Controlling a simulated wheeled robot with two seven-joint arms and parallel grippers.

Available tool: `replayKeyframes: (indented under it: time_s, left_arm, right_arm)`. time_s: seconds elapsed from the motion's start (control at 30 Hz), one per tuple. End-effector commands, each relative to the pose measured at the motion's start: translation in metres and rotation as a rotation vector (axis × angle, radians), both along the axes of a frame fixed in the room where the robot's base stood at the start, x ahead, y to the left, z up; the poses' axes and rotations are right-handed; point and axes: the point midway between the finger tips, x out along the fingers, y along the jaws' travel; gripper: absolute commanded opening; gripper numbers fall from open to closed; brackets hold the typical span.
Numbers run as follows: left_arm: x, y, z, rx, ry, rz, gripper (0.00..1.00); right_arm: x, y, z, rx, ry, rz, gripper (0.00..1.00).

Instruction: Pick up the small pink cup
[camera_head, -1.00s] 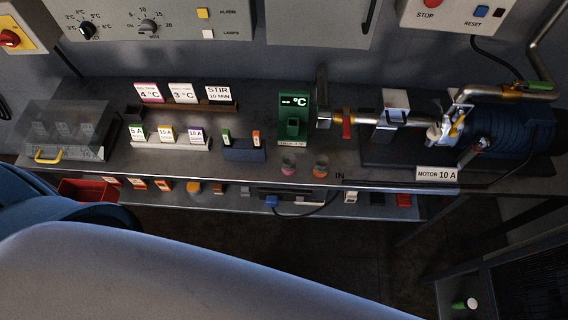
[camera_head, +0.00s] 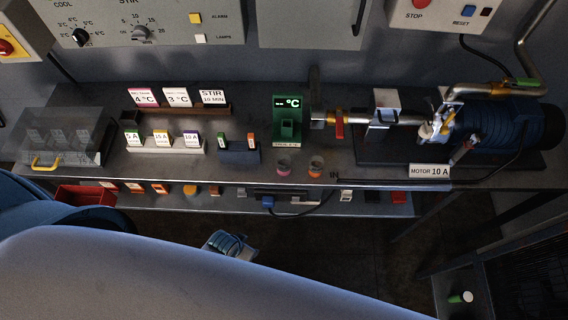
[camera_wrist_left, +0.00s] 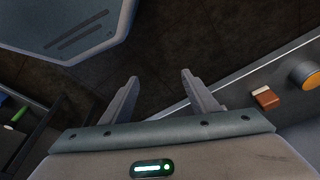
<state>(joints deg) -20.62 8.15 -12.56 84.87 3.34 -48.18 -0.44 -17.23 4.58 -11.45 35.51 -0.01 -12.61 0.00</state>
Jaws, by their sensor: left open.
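The small pink cup (camera_head: 284,169) stands on the bench's front edge in the head view, a clear cup with pink at its bottom. A similar cup with orange (camera_head: 316,168) stands just to its right. In the left wrist view my left gripper (camera_wrist_left: 158,82) is open and empty, its fingers apart over the dark floor beside a shelf edge. The pink cup does not show there. In the head view part of my arm (camera_head: 230,243) shows below the bench, well short of the cup. My right gripper is not in view.
A green temperature display (camera_head: 289,120) stands behind the cups. The motor and its pipe (camera_head: 495,130) fill the bench's right. A lower shelf (camera_head: 325,204) with a red bin (camera_head: 84,196) and small blocks runs under the front edge. A clear box (camera_head: 62,135) stands at left.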

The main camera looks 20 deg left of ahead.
Motion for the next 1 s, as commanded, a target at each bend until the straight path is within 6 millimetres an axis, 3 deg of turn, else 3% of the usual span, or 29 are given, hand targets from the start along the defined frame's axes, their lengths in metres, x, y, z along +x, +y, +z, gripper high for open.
replayKeyframes:
  time_s: [0.03,0.1,0.3,0.57,0.73,1.0]
  left_arm:
    - [0.014,-0.005,0.026,-0.008,-0.022,-0.007,0.55]
    - [0.028,-0.01,0.06,-0.016,-0.04,-0.017,0.55]
    - [0.048,-0.023,0.137,-0.038,-0.077,-0.043,0.55]
    - [0.061,-0.036,0.211,-0.061,-0.124,-0.089,0.55]
    - [0.081,-0.056,0.267,-0.096,-0.187,-0.18,0.55]
    - [0.116,-0.095,0.314,-0.155,-0.268,-0.374,0.55]
  right_arm:
    - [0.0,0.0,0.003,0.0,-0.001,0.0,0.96]
    - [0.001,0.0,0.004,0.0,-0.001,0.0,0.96]
    - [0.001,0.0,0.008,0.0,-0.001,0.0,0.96]
    - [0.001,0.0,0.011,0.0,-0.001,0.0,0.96]
    - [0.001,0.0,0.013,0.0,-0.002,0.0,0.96]
    - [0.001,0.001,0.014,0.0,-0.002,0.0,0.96]
